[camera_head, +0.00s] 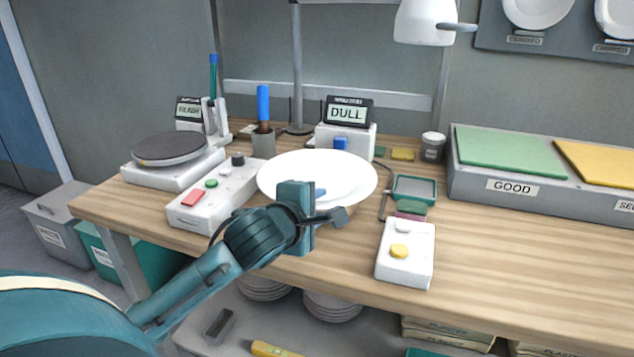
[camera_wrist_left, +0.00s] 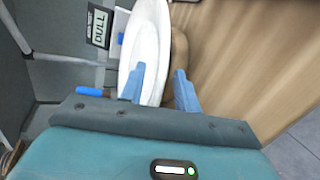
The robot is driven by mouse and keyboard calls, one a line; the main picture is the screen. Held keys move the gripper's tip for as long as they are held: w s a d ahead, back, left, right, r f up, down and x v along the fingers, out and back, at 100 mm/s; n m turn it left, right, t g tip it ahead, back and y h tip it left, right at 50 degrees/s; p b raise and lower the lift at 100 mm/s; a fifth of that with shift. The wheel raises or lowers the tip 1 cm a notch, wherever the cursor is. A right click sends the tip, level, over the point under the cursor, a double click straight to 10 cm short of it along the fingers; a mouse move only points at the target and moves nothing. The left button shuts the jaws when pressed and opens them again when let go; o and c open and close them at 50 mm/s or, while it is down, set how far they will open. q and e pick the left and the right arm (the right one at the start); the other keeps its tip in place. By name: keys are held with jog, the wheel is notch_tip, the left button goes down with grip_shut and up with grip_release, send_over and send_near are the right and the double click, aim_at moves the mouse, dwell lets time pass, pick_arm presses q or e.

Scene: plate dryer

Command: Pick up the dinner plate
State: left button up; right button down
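The white dinner plate (camera_head: 285,176) lies roughly flat near the front of the wooden bench, apparently on a tan support (camera_wrist_left: 183,62) that shows under its rim in the left wrist view. The plate also shows in that view (camera_wrist_left: 148,45), close to edge-on. My left gripper (camera_head: 319,192) is at the plate's near rim and covers part of it in the head view. In the left wrist view its two blue fingers (camera_wrist_left: 159,80) are spread apart, with the rim between or just beyond them. I cannot tell whether a finger touches it. My right gripper is out of view.
A red-and-green button box (camera_head: 215,195) stands left of the plate, a white box with a yellow button (camera_head: 405,255) right of it. Behind is the DULL display (camera_head: 347,115). A GOOD tray (camera_head: 480,180) stands at right. The front right bench is clear.

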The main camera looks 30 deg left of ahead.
pick_arm(q)
grip_shut()
dwell(0.3)
jog(key=shift+r, duration=0.1)
